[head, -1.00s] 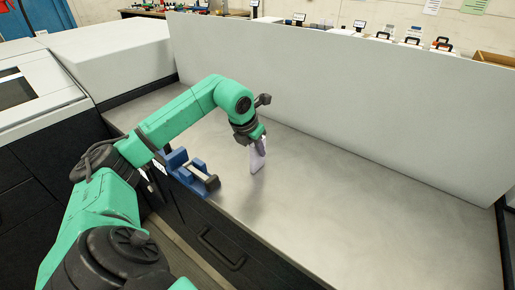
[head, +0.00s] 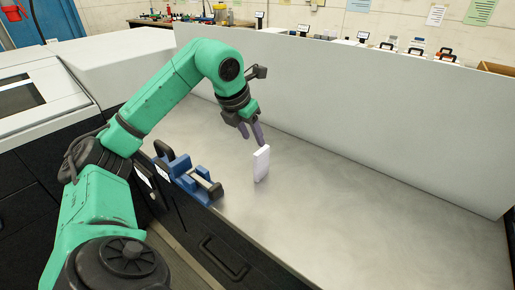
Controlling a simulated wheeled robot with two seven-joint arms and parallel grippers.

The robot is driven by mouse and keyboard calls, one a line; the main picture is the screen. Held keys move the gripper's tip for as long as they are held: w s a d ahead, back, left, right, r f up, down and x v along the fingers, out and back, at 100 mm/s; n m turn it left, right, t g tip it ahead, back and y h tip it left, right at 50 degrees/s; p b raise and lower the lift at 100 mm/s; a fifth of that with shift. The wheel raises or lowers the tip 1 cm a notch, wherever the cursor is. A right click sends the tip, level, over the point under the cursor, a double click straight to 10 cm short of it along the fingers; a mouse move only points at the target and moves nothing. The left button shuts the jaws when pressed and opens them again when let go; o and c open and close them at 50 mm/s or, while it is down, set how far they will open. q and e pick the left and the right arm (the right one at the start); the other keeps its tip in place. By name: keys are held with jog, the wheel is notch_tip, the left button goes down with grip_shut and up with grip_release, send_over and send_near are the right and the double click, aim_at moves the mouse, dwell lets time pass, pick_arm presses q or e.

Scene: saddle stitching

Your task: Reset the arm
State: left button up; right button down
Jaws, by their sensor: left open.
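My left arm comes in from the left in the head view, over the grey metal worktop. My left gripper (head: 251,136) is open and empty, its two dark fingers pointing down. It is above and just to the left of a small white upright block (head: 262,164), apart from it. The block stands on the worktop (head: 330,205). My right gripper does not show.
A blue device with a dark part (head: 190,178) sits at the worktop's front left edge. A tall pale panel (head: 340,95) closes off the back. A white machine (head: 35,100) stands at the left. The worktop's right side is clear.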

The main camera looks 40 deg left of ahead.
pick_arm(q)
jog(key=shift+s+r, duration=0.2)
jog(key=shift+r, duration=0.3)
